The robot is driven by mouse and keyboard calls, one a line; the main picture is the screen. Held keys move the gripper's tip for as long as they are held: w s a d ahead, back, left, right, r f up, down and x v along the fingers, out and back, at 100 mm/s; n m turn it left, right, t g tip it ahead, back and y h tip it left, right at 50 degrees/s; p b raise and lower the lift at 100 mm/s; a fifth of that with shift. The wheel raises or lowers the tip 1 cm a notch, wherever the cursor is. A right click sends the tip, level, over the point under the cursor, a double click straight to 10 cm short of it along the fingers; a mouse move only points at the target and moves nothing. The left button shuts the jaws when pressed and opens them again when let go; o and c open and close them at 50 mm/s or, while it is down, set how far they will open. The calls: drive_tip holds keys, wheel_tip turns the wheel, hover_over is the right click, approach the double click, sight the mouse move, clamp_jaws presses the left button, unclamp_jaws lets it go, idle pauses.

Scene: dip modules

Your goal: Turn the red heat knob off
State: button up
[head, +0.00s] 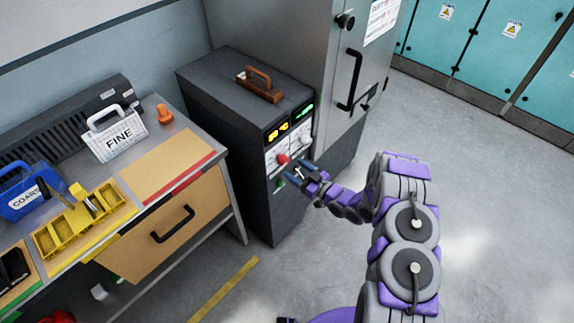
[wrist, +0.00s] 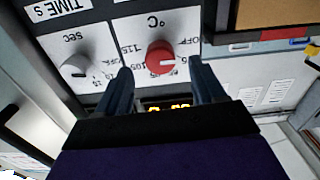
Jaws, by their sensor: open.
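The red heat knob (head: 283,159) is on the front panel of the dark grey control cabinet (head: 225,130). In the wrist view the red knob (wrist: 160,57) sits on a white dial plate marked °C, with OFF and several numbers around it. My gripper (head: 308,172) is close in front of the panel. In the wrist view my gripper (wrist: 160,72) is open, with one finger to each side of the knob and slightly below it. I cannot tell whether either finger touches the knob. The knob's exact setting is hard to read.
A white time knob (wrist: 75,66) is beside the red one. A green button (head: 280,182) sits low on the panel. A brown-handled block (head: 259,85) lies on the cabinet top. A workbench (head: 170,140) with bins stands left; the floor at right is clear.

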sight(287, 163)
drive_tip(key=shift+b+x, duration=0.45)
drive_tip(key=shift+x, duration=2.2)
drive_tip(key=c, duration=1)
drive_tip(key=shift+d+r+n+p, duration=0.1)
drive_tip(key=shift+n+p, duration=0.55)
drive_tip(key=shift+n, duration=0.75)
drive_tip(key=shift+c, duration=0.2)
drive_tip(key=o, duration=1)
drive_tip(key=shift+o, duration=0.2)
drive_tip(key=p+v, duration=0.3)
drive_tip(key=v, duration=1.4)
drive_tip(key=shift+d, duration=0.2)
